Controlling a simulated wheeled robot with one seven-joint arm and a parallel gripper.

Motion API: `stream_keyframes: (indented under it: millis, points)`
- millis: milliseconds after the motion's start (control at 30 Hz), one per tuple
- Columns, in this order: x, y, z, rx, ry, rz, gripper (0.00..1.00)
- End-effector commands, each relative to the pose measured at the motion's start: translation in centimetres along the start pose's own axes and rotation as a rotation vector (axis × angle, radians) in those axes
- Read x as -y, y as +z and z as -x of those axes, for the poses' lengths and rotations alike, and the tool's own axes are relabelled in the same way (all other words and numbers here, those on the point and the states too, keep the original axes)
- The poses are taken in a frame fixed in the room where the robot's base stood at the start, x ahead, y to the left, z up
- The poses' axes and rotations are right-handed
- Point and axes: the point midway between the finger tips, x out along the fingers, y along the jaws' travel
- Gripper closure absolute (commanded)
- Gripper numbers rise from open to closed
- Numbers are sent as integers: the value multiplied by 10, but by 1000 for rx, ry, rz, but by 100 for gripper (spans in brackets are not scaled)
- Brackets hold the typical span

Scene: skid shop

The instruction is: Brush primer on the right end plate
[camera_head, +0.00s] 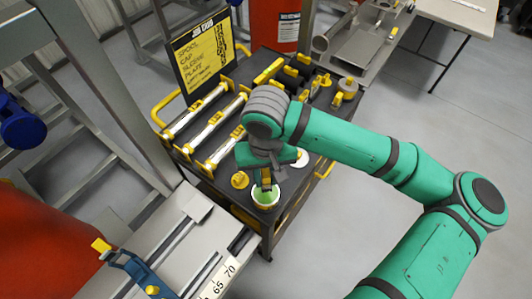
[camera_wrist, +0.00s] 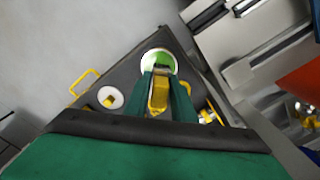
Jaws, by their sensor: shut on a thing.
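My gripper (camera_head: 265,178) points down over the front corner of the dark cart. It is shut on a yellow-handled brush (camera_wrist: 158,95), seen between the green fingers in the wrist view. The brush's lower end is at the white-rimmed primer pot (camera_head: 266,204), which holds green primer; the pot also shows in the wrist view (camera_wrist: 148,58). The bristles are hidden, and I cannot tell whether they touch the primer. I cannot pick out the right end plate in either view.
The cart (camera_head: 215,185) carries several yellow-ended rods and a job card (camera_head: 202,55). A grey skid rail (camera_head: 165,245) with a blue clamp (camera_head: 140,272) lies at lower left. Clear floor lies at right.

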Motion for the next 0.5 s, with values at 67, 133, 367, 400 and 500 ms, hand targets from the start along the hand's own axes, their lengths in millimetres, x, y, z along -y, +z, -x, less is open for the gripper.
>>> stream_keyframes:
  millis: [67,133,367,400,500]
  points:
    - [0,1,0,0,0,1,95]
    - [0,1,-3,1,-1,1,95]
    - [-2,2,-21,2,-1,-6,95]
    - [-2,2,-25,1,-1,-6,95]
    - [-2,2,-35,0,-1,-5,95]
